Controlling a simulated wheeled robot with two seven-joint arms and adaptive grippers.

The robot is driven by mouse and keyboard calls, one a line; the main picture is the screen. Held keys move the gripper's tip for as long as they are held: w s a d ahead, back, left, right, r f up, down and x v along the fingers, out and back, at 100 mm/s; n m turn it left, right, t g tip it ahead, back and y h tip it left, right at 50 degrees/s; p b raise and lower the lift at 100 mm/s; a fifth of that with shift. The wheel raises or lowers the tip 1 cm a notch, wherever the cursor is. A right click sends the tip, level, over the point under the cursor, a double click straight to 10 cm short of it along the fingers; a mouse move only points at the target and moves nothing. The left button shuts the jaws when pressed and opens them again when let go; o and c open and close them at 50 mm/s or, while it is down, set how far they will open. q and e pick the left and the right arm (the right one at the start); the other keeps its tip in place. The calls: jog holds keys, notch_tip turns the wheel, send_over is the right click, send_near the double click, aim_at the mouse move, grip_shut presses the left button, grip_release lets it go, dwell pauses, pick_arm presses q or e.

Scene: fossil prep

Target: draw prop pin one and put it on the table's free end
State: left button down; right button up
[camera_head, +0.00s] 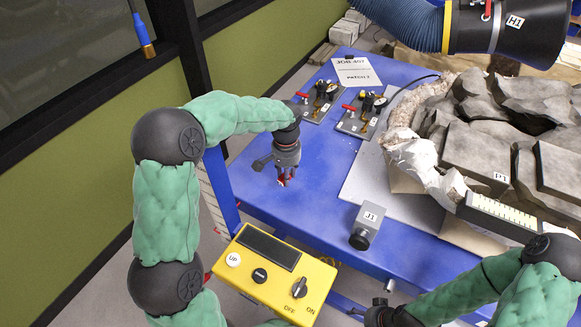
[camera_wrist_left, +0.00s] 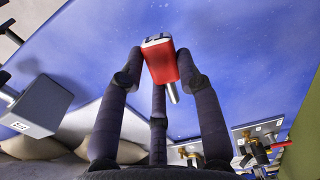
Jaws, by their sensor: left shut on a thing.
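The prop pin, a red grip with a short metal shank (camera_wrist_left: 162,62), is held between the dark fingers of my left gripper (camera_wrist_left: 160,75) in the left wrist view. In the head view my left gripper (camera_head: 284,181) points down over the blue table's left part (camera_head: 300,205), with a bit of red showing at its fingertips. I cannot tell whether the pin touches the table, nor read a number on it. My right gripper (camera_head: 375,314) is at the bottom edge, partly cut off; its fingers are unclear.
Two clamp plates with red handles (camera_head: 318,104) (camera_head: 358,116) stand behind my left gripper. A grey block marked J1 (camera_head: 366,226) is at the table's front edge. The jacketed fossil block (camera_head: 480,145) fills the right. A yellow control box (camera_head: 272,273) is in front. Bare blue surface surrounds the gripper.

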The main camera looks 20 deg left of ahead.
pick_arm(q)
jog(key=shift+s+f+b, duration=0.2)
jog(key=shift+f+b, duration=0.35)
jog(key=shift+f, duration=0.15)
notch_tip(320, 180, down, 4)
jog(key=b, duration=0.3)
jog(key=shift+w+f, duration=0.1)
jog(key=shift+f, duration=0.05)
jog(key=c, duration=0.8)
grip_release()
jog(key=shift+s+a+r+p, duration=0.1)
jog(key=shift+s+a+r, duration=0.2)
jog(key=shift+s, duration=0.85)
jog(key=shift+s+a+r+p, duration=0.1)
jog(key=shift+s+a+r, duration=0.25)
jog(key=shift+s, duration=0.75)
jog(key=shift+s+a+r+p, duration=0.1)
jog(key=shift+s+a+r, duration=0.2)
jog(key=shift+s, duration=0.85)
